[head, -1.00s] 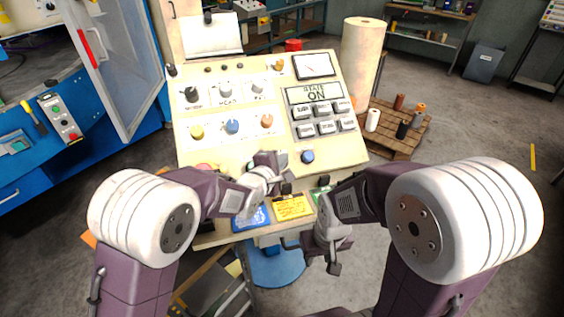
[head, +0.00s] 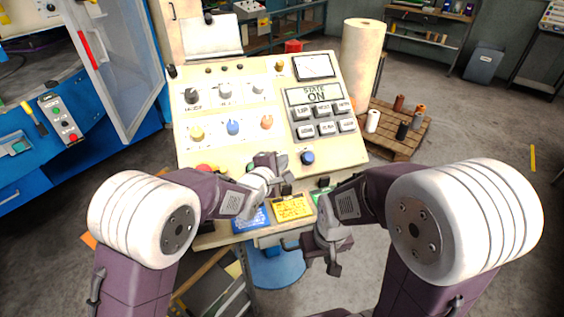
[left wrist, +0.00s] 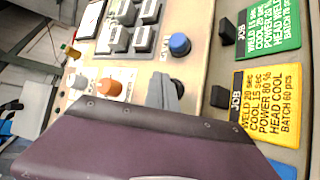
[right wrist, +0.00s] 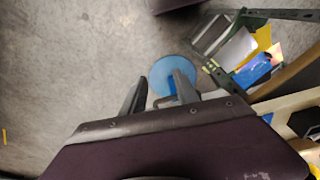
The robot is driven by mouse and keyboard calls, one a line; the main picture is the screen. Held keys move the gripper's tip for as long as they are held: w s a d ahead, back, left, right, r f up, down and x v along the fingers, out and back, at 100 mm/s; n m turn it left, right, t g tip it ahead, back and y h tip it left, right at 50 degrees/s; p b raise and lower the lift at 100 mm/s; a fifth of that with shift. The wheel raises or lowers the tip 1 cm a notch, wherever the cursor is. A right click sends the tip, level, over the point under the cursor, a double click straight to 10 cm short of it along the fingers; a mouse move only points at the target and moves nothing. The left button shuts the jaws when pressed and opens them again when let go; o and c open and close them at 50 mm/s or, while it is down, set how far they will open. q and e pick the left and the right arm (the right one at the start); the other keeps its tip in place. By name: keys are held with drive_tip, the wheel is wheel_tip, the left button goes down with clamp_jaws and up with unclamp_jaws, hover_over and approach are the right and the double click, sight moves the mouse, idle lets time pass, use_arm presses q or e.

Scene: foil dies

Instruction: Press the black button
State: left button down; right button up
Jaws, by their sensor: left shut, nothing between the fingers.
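A dark, rounded button (left wrist: 178,88) shows in the left wrist view on the cream panel, beside a blue button (left wrist: 180,44). It is partly hidden by the fingers of my left gripper (left wrist: 160,83), which are together and empty. Whether they touch it I cannot tell. In the head view my left gripper (head: 285,174) is over the lower part of the panel, left of the blue button (head: 307,157), and hides the dark button. My right gripper (head: 313,256) is low in front of the console. In the right wrist view its fingers (right wrist: 158,92) are apart and empty.
Yellow (head: 292,207), blue (head: 250,218) and green job cards, with black pieces by them, lie along the front ledge. Coloured knobs, grey keys and a display (head: 315,94) reading "STATE ON" are higher up. A blue round disc (head: 277,268) is below.

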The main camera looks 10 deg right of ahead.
use_arm(q)
drive_tip(key=shift+f, duration=0.1)
idle(0.7)
drive_tip(key=shift+w+f+b, duration=0.25)
drive_tip(key=shift+b, duration=0.1)
drive_tip(key=shift+w+f+b, duration=0.25)
drive_tip(key=shift+f+b, duration=0.1)
drive_tip(key=shift+f, duration=0.1)
idle(0.7)
idle(0.4)
drive_tip(key=shift+s+r+p, duration=0.35)
drive_tip(key=shift+r+p, duration=0.05)
drive_tip(key=shift+r, duration=0.25)
drive_tip(key=shift+s+r, duration=0.15)
drive_tip(key=s+r+p, duration=0.1)
drive_tip(key=r, duration=0.1)
drive_tip(key=s+r+p, duration=0.1)
drive_tip(key=s+r, duration=0.1)
drive_tip(key=shift+d, duration=0.1)
